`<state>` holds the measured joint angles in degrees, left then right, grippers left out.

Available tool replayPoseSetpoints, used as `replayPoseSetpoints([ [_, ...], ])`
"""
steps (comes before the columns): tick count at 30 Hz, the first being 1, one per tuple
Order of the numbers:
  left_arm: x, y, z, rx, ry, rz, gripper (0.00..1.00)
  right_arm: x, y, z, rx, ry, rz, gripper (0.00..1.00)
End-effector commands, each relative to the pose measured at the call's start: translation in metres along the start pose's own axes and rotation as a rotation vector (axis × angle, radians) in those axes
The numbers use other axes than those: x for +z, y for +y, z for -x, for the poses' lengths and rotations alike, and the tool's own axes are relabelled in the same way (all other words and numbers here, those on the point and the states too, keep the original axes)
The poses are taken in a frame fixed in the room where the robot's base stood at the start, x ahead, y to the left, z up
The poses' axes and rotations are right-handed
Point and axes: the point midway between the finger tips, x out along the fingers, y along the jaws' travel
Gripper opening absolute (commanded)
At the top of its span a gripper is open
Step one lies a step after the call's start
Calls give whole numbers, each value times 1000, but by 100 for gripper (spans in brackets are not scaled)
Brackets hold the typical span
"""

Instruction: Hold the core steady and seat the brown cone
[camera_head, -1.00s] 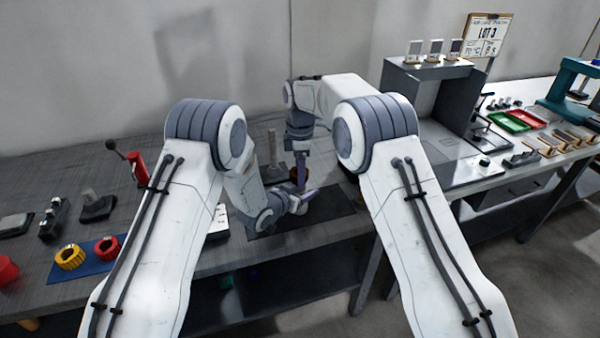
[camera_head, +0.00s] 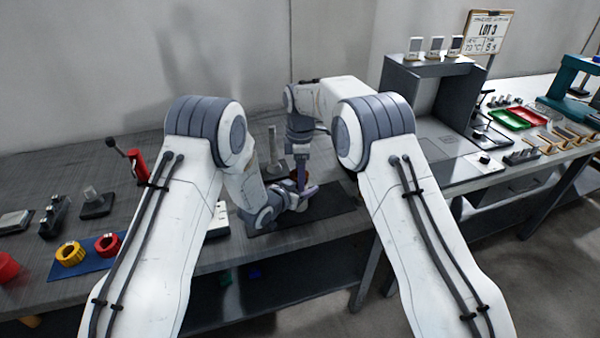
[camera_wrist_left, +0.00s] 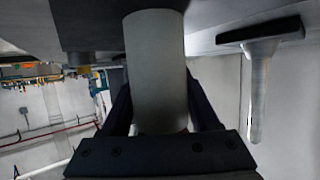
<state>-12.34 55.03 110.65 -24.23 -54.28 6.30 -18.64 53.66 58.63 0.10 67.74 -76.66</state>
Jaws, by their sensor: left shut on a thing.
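In the left wrist view a plain grey cylinder, the core (camera_wrist_left: 157,65), stands between the fingers of my left gripper (camera_wrist_left: 160,100), which is shut on it. In the head view my left gripper (camera_head: 296,201) is low over the dark mat, and its arm hides the core. My right gripper (camera_head: 305,188) points down right beside it, close to the left one. A small brown patch, seemingly the brown cone (camera_head: 293,174), shows partly behind the right gripper. Whether the right fingers hold it, and whether it touches the core, is hidden.
A dark mat (camera_head: 325,207) lies under the grippers. A grey post on a base (camera_head: 272,150) stands behind them. Yellow (camera_head: 70,254) and red (camera_head: 107,244) rings lie on a blue mat at left. A grey open-fronted box (camera_head: 425,95) stands at right.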

Motion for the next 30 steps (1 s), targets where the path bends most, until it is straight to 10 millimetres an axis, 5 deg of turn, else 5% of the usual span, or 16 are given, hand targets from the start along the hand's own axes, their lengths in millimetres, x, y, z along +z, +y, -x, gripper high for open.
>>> replayPoseSetpoints([
  [1,0,0,0,0,1,0,5,0,0,1,1,0,0,88],
  [2,0,0,0,0,1,0,5,0,0,1,1,0,0,100],
  [19,-1,0,0,-1,2,1,5,0,-1,5,-5,-1,0,100],
  [30,-1,0,0,0,1,0,5,-1,1,70,2,1,0,100],
])
